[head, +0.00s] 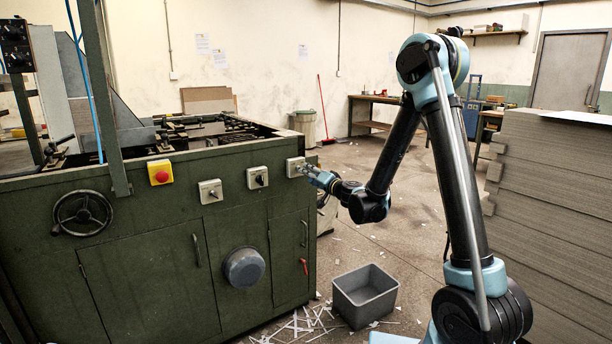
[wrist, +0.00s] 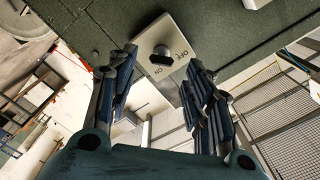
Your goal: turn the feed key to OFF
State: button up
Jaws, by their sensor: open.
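The feed key (wrist: 160,55) is a small dark key on a pale square plate (wrist: 172,30) marked OFF and ON. In the wrist view it lies ahead of my gripper (wrist: 161,62), between the lines of the two fingers. The fingers are open and nothing is held. I cannot tell whether they touch the key, or which mark it points to. In the head view my gripper (head: 308,172) is close in front of the rightmost plate (head: 294,166) on the green machine (head: 140,245); the key itself is too small to make out there.
To the left on the machine front are a dark switch (head: 258,178), another plate switch (head: 210,191), a red stop button (head: 160,173) and a handwheel (head: 83,213). A grey bin (head: 364,290) stands on the floor among paper strips. Stacked greyboard (head: 555,200) stands at right.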

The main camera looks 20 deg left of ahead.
jog(key=v, duration=0.6)
jog(key=shift+s+d, duration=0.2)
jog(key=shift+d, duration=0.05)
